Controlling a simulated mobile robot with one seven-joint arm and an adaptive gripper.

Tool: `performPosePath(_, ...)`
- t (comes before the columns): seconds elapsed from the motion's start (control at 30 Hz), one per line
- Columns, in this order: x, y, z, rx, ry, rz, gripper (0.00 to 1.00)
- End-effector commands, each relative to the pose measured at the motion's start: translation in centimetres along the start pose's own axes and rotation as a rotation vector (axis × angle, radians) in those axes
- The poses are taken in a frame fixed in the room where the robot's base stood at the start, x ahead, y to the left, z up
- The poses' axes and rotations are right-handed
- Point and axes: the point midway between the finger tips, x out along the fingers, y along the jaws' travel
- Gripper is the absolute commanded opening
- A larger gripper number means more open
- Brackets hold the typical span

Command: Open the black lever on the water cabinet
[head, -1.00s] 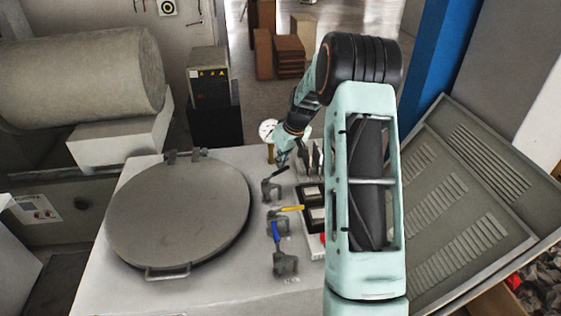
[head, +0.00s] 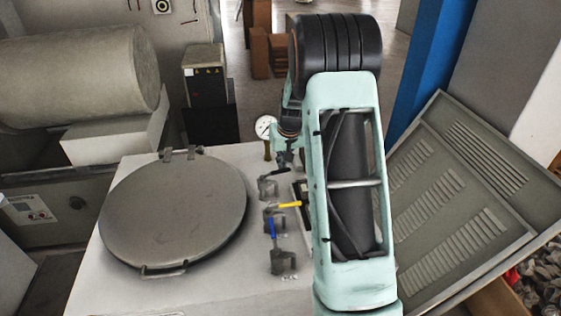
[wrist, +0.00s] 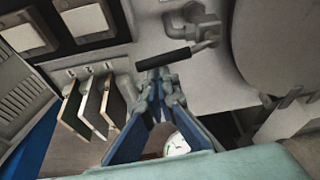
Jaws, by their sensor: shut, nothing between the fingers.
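The water cabinet (head: 215,285) has a pale top with a round grey lid. The black lever (wrist: 163,60) sits on a grey valve (wrist: 203,22) at the top of the wrist view. In the head view this valve (head: 267,187) is the farthest of three along the cabinet's right side. My gripper (wrist: 158,82) is shut and empty, its fingertips close to the lever's free end. I cannot tell whether they touch it. In the head view my gripper (head: 285,160) is small and partly hidden beside the lever.
Valves with a yellow lever (head: 288,205) and a blue lever (head: 272,230) stand nearer. A pressure gauge (head: 264,127) rises behind. Upright plates (wrist: 98,103) and dark-framed switches (wrist: 85,18) are close to my gripper. A louvred panel (head: 440,200) leans at right.

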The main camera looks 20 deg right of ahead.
Motion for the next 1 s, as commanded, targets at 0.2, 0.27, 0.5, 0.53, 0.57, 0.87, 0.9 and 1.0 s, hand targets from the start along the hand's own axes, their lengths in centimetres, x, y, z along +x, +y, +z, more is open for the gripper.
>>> performPosePath(0.2, -0.2, 0.1, 0.7, -0.002, -0.001, -0.001, 0.0)
performPosePath(0.27, -0.2, 0.1, 0.8, -0.003, 0.0, -0.001, 0.0)
performPosePath(0.5, -0.3, 0.1, 0.9, -0.004, -0.001, -0.002, 0.0)
performPosePath(0.53, -0.3, 0.1, 0.9, -0.004, -0.001, -0.002, 0.0)
performPosePath(0.57, -0.3, 0.1, 0.9, -0.004, -0.001, -0.002, 0.0)
performPosePath(0.87, -0.4, 0.1, 0.9, -0.004, 0.0, -0.002, 0.0)
performPosePath(0.9, -0.5, 0.1, 0.8, -0.004, 0.0, -0.002, 0.0)
performPosePath(1.0, -1.4, 0.1, 0.8, -0.004, 0.001, -0.002, 0.0)
